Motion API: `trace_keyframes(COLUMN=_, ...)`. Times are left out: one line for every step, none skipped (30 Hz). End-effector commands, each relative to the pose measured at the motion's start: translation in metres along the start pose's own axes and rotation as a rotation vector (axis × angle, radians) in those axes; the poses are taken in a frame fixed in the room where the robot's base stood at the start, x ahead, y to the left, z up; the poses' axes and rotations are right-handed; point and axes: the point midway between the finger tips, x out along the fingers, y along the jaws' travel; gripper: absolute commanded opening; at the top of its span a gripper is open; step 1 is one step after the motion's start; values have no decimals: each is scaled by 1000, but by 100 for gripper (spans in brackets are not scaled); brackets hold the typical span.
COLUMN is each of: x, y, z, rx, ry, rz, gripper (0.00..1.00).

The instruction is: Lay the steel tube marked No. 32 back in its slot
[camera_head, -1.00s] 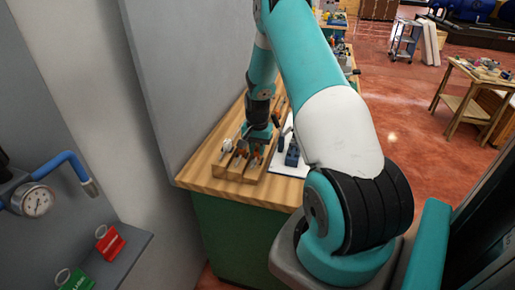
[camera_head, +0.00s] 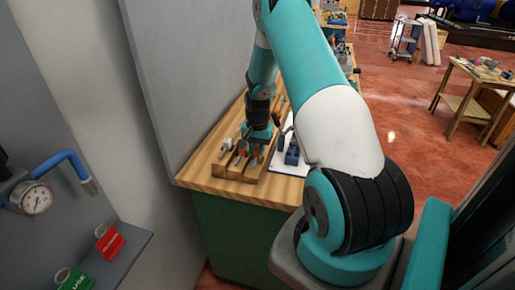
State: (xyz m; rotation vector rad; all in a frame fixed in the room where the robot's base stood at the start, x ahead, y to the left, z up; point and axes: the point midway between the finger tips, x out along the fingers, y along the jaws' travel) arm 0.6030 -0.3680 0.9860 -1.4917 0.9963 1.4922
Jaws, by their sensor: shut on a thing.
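A wooden block with several slots (camera_head: 232,173) lies at the near end of the wooden workbench. A silvery piece (camera_head: 225,148) shows at the block's left end, beside the gripper. I cannot read any No. 32 mark, nor tell whether the held tube touches its slot.
A white sheet (camera_head: 286,168) with a dark blue fixture (camera_head: 292,153) lies right of the block. A grey wall (camera_head: 190,75) rises close along the bench's left side. The bench's front left corner (camera_head: 198,176) is clear.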

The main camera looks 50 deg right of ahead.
Motion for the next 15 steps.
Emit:
trace_keyframes(x=1, y=0, z=0, rx=0, ry=0, rz=0, gripper=0)
trace_keyframes(x=2, y=0, z=0, rx=0, ry=0, rz=0, gripper=0)
trace_keyframes(x=2, y=0, z=0, rx=0, ry=0, rz=0, gripper=0)
trace_keyframes(x=3, y=0, z=0, rx=0, ry=0, rz=0, gripper=0)
trace_keyframes(x=3, y=0, z=0, rx=0, ry=0, rz=0, gripper=0)
trace_keyframes(x=4, y=0, z=0, rx=0, ry=0, rz=0, gripper=0)
trace_keyframes(x=4, y=0, z=0, rx=0, ry=0, rz=0, gripper=0)
trace_keyframes(x=5, y=0, z=0, rx=0, ry=0, rz=0, gripper=0)
trace_keyframes(x=5, y=0, z=0, rx=0, ry=0, rz=0, gripper=0)
trace_keyframes(x=6, y=0, z=0, rx=0, ry=0, rz=0, gripper=0)
trace_keyframes(x=6, y=0, z=0, rx=0, ry=0, rz=0, gripper=0)
trace_keyframes(x=7, y=0, z=0, rx=0, ry=1, rz=0, gripper=0)
trace_keyframes(x=7, y=0, z=0, rx=0, ry=1, rz=0, gripper=0)
trace_keyframes(x=8, y=0, z=0, rx=0, ry=1, rz=0, gripper=0)
trace_keyframes(x=8, y=0, z=0, rx=0, ry=1, rz=0, gripper=0)
